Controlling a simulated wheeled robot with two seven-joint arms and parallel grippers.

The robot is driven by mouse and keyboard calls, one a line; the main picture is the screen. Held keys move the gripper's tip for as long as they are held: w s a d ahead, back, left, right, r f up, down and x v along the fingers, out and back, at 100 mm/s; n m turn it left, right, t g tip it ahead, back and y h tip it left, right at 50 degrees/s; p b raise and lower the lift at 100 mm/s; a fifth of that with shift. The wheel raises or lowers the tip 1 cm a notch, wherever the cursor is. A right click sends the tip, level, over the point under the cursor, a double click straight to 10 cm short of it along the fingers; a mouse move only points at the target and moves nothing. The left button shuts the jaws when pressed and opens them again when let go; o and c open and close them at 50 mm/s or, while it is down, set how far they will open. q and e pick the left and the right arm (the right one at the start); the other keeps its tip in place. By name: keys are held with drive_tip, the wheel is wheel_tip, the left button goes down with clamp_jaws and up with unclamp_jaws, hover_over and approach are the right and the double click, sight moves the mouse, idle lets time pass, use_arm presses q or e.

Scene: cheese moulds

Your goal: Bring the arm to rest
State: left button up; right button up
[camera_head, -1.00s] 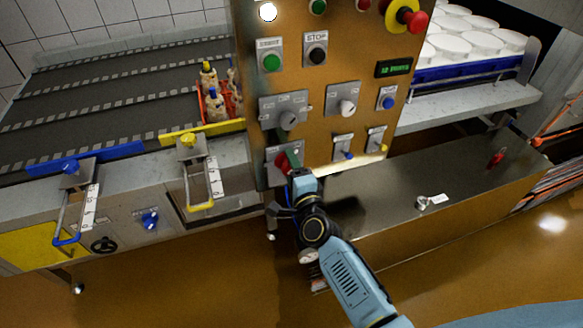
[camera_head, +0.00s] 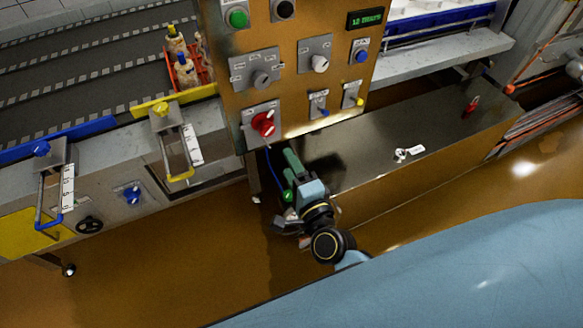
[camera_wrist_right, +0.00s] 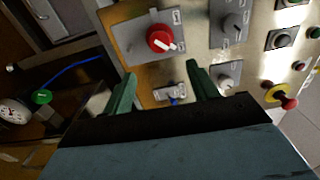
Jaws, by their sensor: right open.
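My right gripper (camera_head: 290,174) is below the control panel (camera_head: 228,75) in the head view, clear of it. In the right wrist view its two green fingers (camera_wrist_right: 158,88) are spread apart with nothing between them. The red rotary knob (camera_head: 263,123) on the panel's lower left is free of the gripper; it also shows in the right wrist view (camera_wrist_right: 160,38) with a white pointer mark. My left gripper does not show in either view.
A metal cabinet top (camera_head: 385,135) lies to the right of the gripper, with a small white-tagged item (camera_head: 408,153) on it. A conveyor (camera_head: 80,75) with a red crate of bottles (camera_head: 185,75) stands at left. The brown floor (camera_head: 190,245) in front is open.

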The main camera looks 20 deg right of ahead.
drive_tip(key=shift+s, duration=0.1)
idle(0.5)
drive_tip(key=s+f+n+g+y, duration=0.1)
drive_tip(key=s+f+n+g, duration=0.4)
drive_tip(key=f, duration=0.8)
drive_tip(key=s+f+n+g+y, duration=0.1)
drive_tip(key=s+f+n+g, duration=0.2)
drive_tip(key=s+f+n, duration=0.75)
drive_tip(key=s+d+f+n+g+h, duration=0.1)
drive_tip(key=s+d+f+g, duration=0.3)
drive_tip(key=s+f, duration=0.5)
drive_tip(key=s+d+f+n+g+h, duration=0.1)
drive_tip(key=s+d+f+n+g, duration=0.3)
drive_tip(key=s+f, duration=0.5)
drive_tip(key=s+d+g, duration=0.1)
drive_tip(key=s, duration=0.3)
drive_tip(key=shift+f+h, duration=0.25)
drive_tip(key=shift+h, duration=0.05)
